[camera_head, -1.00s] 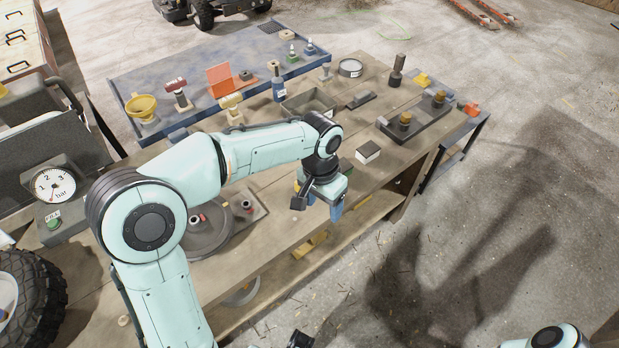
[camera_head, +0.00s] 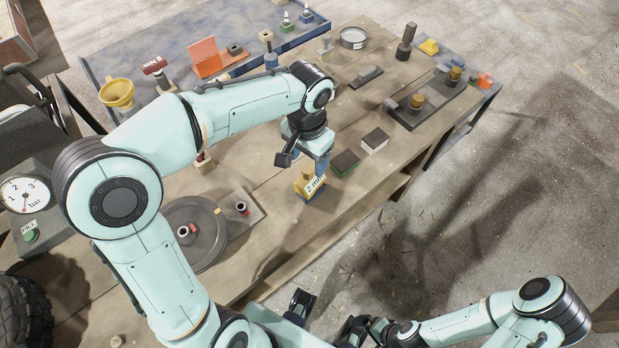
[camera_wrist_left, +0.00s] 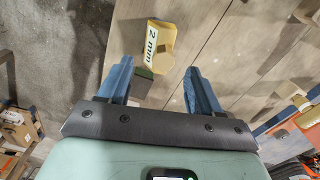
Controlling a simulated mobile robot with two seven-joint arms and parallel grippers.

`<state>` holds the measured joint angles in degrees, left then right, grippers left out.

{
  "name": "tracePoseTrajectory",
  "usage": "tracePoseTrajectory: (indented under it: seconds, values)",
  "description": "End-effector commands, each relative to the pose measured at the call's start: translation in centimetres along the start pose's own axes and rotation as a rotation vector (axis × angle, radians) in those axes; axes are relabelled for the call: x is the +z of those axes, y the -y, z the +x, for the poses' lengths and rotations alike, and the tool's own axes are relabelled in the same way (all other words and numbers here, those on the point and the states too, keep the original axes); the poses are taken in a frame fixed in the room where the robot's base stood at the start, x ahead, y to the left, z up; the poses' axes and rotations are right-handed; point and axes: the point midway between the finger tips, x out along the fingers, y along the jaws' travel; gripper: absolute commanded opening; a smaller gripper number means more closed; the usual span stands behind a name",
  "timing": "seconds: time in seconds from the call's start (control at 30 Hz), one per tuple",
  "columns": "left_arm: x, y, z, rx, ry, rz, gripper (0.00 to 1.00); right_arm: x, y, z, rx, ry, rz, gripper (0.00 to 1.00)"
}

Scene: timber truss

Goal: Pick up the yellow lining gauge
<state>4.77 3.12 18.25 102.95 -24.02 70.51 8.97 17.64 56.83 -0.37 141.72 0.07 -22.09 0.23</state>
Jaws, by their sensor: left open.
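The yellow lining gauge (camera_head: 308,187) stands near the front edge of the bench, with a white label reading "2 mm". In the left wrist view the gauge (camera_wrist_left: 160,48) lies just beyond and between my fingertips, closer to the left one. My left gripper (camera_head: 318,166) is open and empty, hanging right above and beside the gauge.
A green-and-black block (camera_head: 345,163) and a white-and-black block (camera_head: 374,141) stand close to the right of the gauge. A round dark plate (camera_head: 193,235) lies to the left. A dark tray with brass knobs (camera_head: 425,105) stands further right. Bare bench lies behind the gauge.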

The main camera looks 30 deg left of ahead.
Motion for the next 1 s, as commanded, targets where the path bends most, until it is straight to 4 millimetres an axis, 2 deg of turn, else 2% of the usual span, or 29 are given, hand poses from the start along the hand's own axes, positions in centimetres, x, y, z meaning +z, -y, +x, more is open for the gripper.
tracePoseTrajectory:
  seconds: [0.1, 0.27, 0.6, 0.87, 0.93, 1.0]
  values:
    - [0.0, 0.0, 1.6, 0.000, 0.002, -0.001, 0.64, 0.0, -0.1, 0.3, 0.000, 0.001, 0.000, 1.00]
    - [-0.1, 0.1, 2.5, 0.000, 0.001, -0.002, 0.64, 0.0, -0.1, 0.3, 0.000, 0.001, -0.001, 1.00]
    - [-0.7, 0.6, 6.9, 0.001, 0.001, 0.000, 0.64, 0.1, -0.2, 0.7, 0.000, 0.002, 0.000, 1.00]
    - [-0.8, 0.6, 7.2, 0.000, -0.001, -0.001, 0.64, 0.1, -0.2, 0.7, 0.000, 0.002, 0.000, 1.00]
    - [-0.8, 0.6, 7.2, 0.000, -0.001, -0.001, 0.48, 0.1, -0.2, 0.7, 0.000, 0.002, 0.000, 1.00]
    - [-0.8, 0.6, 7.2, 0.000, -0.001, -0.001, 0.25, 0.1, -0.2, 0.7, 0.000, 0.002, 0.000, 1.00]
